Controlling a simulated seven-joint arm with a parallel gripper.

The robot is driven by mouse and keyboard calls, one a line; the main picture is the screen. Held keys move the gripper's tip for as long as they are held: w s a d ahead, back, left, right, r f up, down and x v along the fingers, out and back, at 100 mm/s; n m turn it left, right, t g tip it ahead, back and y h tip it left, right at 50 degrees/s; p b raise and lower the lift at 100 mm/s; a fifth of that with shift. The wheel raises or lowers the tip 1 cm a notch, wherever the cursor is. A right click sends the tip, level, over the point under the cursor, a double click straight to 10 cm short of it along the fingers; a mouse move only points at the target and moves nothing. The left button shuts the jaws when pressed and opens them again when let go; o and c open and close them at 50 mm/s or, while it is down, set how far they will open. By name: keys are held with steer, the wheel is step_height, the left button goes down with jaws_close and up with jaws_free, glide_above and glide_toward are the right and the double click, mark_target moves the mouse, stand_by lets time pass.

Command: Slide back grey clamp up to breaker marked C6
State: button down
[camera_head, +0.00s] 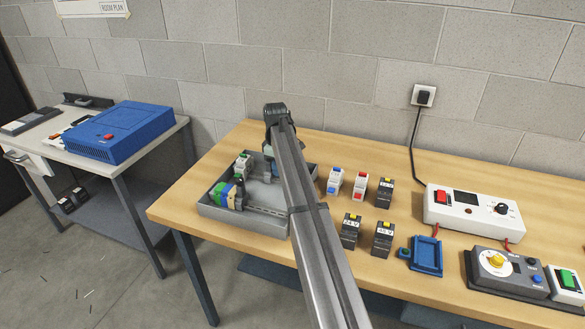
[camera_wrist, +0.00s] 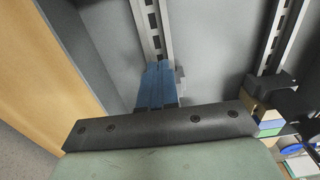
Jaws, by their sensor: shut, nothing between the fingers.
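My gripper (camera_head: 268,158) points down into the grey tray (camera_head: 238,220). In the wrist view its blue fingers (camera_wrist: 157,88) are together with nothing between them, low over the rail (camera_wrist: 147,32) on the left. A small grey piece (camera_wrist: 180,83), probably the back clamp, shows just right of the fingers; I cannot tell whether they touch. A white and green module (camera_head: 243,162), possibly the breaker, stands at the tray's back left in the head view. Its C6 marking cannot be read. My gripper body hides the lower part of the left rail in the wrist view.
Coloured terminal blocks (camera_head: 229,194) sit on the front rail, with a black piece (camera_wrist: 266,90) at their end. Loose modules (camera_head: 360,186) stand right of the tray, beyond my arm. A blue holder (camera_head: 425,253) and a white power unit (camera_head: 472,210) are farther right.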

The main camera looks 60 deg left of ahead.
steer(key=shift+s+a, duration=2.45)
steer(key=shift+w+d, duration=0.1)
steer(key=shift+w+d, duration=0.35)
steer(key=shift+r, duration=0.1)
